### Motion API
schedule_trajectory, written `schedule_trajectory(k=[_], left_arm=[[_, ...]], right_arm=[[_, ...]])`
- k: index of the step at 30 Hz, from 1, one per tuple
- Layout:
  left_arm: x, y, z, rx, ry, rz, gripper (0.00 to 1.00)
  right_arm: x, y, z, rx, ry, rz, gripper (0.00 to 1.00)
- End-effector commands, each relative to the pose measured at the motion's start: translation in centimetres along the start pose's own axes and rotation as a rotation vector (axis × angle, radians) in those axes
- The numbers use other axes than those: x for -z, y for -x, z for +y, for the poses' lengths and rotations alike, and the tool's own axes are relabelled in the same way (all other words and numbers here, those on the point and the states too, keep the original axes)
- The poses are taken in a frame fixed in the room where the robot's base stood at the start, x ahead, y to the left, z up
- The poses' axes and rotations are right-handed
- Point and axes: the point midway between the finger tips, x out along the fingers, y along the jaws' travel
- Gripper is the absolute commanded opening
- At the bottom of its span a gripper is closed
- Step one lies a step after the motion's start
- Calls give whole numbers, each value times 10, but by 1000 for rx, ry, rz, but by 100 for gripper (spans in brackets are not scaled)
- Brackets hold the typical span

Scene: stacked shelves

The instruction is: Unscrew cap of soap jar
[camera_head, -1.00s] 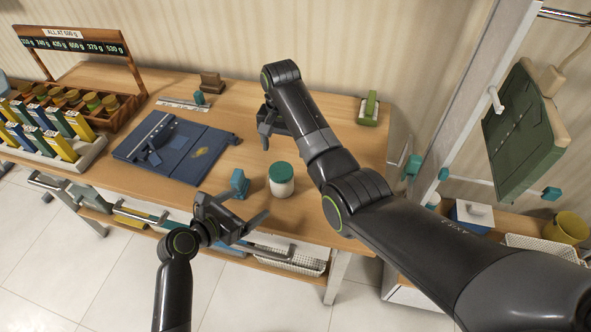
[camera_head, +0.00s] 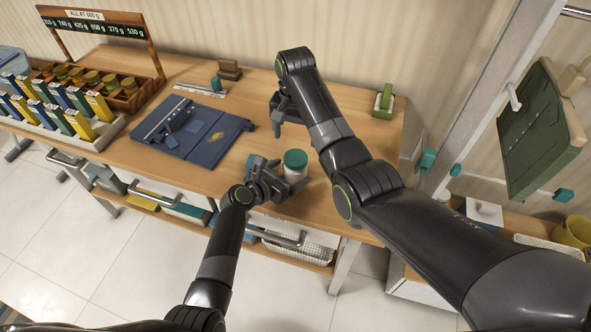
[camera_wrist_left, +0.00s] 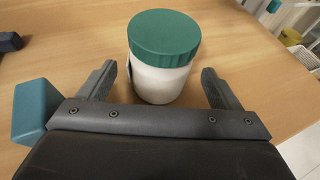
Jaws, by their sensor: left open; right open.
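The soap jar (camera_head: 294,168) is a white jar with a green cap (camera_head: 295,159), standing upright near the front edge of the wooden table. In the left wrist view the white jar body (camera_wrist_left: 160,82) stands between and just ahead of the two open fingers, under its green cap (camera_wrist_left: 165,36). My left gripper (camera_head: 283,178) is open, low at the jar's near left side; contact cannot be told. My right gripper (camera_head: 278,122) is open and empty, pointing down above the table behind the jar and to its left.
A blue board (camera_head: 193,135) lies left of the jar. A rack of boxes and jars (camera_head: 110,97) stands at the far left. A small green item (camera_head: 384,101) is at the right back.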

Motion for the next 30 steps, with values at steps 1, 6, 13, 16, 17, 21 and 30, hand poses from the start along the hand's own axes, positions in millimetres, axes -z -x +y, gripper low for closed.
schedule_trajectory(k=[1,6,13,16,17,21,30], left_arm=[[-1,-7,0,2,0,1,86],[0,-24,0,2,0,0,86],[0,-35,0,0,-1,0,86],[0,-37,0,1,-1,1,86],[0,-37,0,0,-1,1,86],[0,-37,0,0,-1,1,86],[0,-37,0,0,0,1,57]], right_arm=[[0,0,0,0,0,0,76],[0,0,0,0,0,0,76],[0,0,0,0,0,0,76],[0,0,0,0,0,0,76],[0,0,0,0,0,0,76],[0,0,0,0,0,0,76],[0,0,0,0,0,0,76]])
